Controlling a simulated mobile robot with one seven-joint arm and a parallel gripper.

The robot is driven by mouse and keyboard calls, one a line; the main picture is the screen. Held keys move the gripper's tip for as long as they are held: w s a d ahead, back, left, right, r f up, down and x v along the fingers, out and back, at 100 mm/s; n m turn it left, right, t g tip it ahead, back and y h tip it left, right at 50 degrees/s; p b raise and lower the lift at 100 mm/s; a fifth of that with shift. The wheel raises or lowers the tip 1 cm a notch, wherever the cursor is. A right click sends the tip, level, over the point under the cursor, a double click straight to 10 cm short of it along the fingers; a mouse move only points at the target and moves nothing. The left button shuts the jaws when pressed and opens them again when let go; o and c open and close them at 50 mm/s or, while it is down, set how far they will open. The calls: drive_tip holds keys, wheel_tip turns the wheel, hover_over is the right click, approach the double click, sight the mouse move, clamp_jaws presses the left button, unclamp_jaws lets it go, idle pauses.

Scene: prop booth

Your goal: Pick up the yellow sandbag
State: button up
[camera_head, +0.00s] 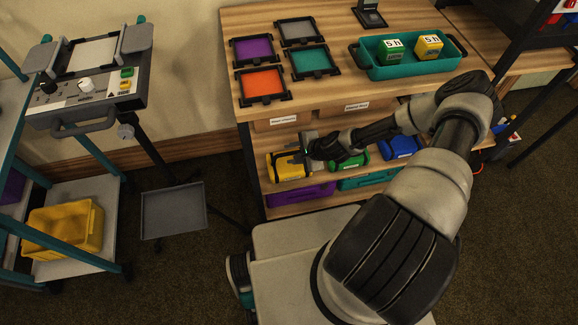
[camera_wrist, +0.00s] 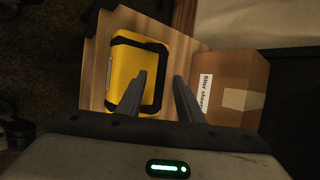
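The yellow sandbag (camera_head: 286,167), with black edging, lies at the left end of the shelf below the tabletop. In the wrist view the yellow sandbag (camera_wrist: 126,72) is left of centre. My gripper (camera_wrist: 159,76) is open, with nothing held between its fingers. Its left finger overlaps the sandbag's right part in the picture; its right finger is over bare shelf and the box's edge. I cannot tell if the left finger touches the bag. In the head view my gripper (camera_head: 307,150) is at the sandbag's right side, partly hidden by my wrist.
A cardboard box (camera_wrist: 232,88) with a label stands right of the sandbag in the wrist view. A green bag (camera_head: 350,162) and a blue bag (camera_head: 398,147) lie further right on the shelf. The tabletop (camera_head: 345,105) is above; purple (camera_head: 300,194) and teal items lie below.

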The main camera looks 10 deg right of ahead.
drive_tip(key=shift+w+a+f, duration=0.1)
drive_tip(key=shift+f, duration=0.05)
clamp_jaws()
idle(1.3)
